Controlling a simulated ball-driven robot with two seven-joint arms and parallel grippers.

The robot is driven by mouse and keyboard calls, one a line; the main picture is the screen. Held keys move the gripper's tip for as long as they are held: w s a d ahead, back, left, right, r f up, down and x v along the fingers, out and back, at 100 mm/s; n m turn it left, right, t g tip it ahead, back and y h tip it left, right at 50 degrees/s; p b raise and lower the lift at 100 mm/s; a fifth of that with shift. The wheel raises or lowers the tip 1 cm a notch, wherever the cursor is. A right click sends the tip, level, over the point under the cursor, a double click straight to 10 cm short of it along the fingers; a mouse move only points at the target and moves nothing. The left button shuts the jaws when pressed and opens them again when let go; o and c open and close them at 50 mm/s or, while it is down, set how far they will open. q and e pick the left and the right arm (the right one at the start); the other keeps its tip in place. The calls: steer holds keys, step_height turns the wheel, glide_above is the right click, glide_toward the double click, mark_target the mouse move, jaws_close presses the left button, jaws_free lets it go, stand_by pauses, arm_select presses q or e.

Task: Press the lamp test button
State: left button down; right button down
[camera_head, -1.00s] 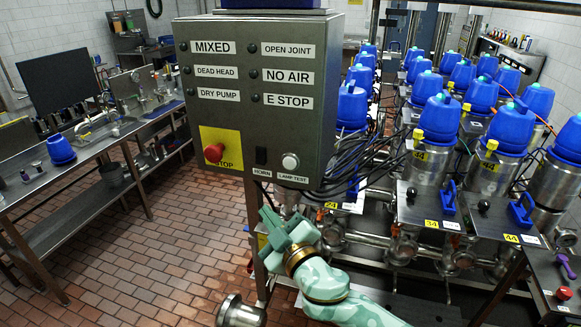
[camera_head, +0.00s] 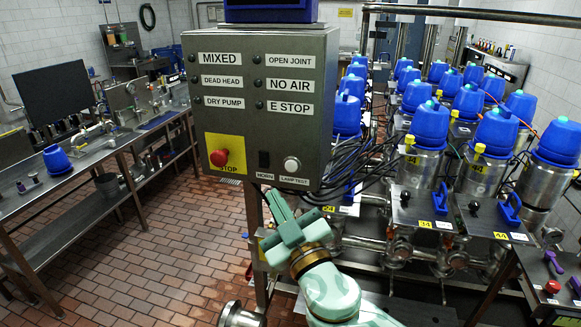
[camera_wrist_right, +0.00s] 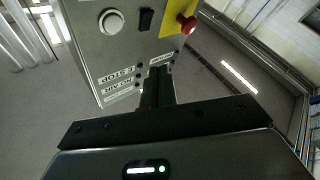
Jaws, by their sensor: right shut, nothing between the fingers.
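The lamp test button (camera_head: 291,164) is a round white button at the lower right of the grey control panel (camera_head: 232,120), above a "LAMP TEST" label. It also shows in the right wrist view (camera_wrist_right: 111,22), upper left. My right gripper (camera_head: 275,205) is green, below the panel and slightly left of the button in the head view, apart from it in the picture. Its fingers are shut and empty; in the right wrist view the dark fingers (camera_wrist_right: 158,75) point toward the panel, below and right of the button. My left gripper is not in view.
A red stop button (camera_head: 219,157) on a yellow plate and a black switch (camera_head: 264,159) sit left of the lamp test button. Black cables (camera_head: 352,155) hang right of the panel. Blue-capped steel valves (camera_head: 428,125) stand to the right. Tiled floor (camera_head: 165,245) is open on the left.

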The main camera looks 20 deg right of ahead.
mark_target(285, 164)
steer(key=shift+w+d+b, duration=0.15)
steer(key=shift+w+d, duration=0.65)
steer(key=shift+w, duration=0.35)
steer(key=shift+w+d+b, duration=0.2)
steer(key=shift+w+d, duration=0.55)
steer(key=shift+w, duration=0.4)
steer(key=shift+w+d+b, duration=0.15)
steer(key=shift+w+d, duration=0.65)
steer(key=shift+w, duration=0.35)
steer(key=shift+w+f, duration=0.1)
steer(key=shift+w+d, duration=0.2)
steer(key=shift+w, duration=0.05)
steer(key=shift+w+d+b, duration=0.25)
steer(key=shift+w+b, duration=0.1)
steer(key=shift+b, duration=0.05)
steer(key=shift+s, duration=0.1)
steer(key=shift+s+a, duration=0.45)
steer(key=shift+s, duration=0.15)
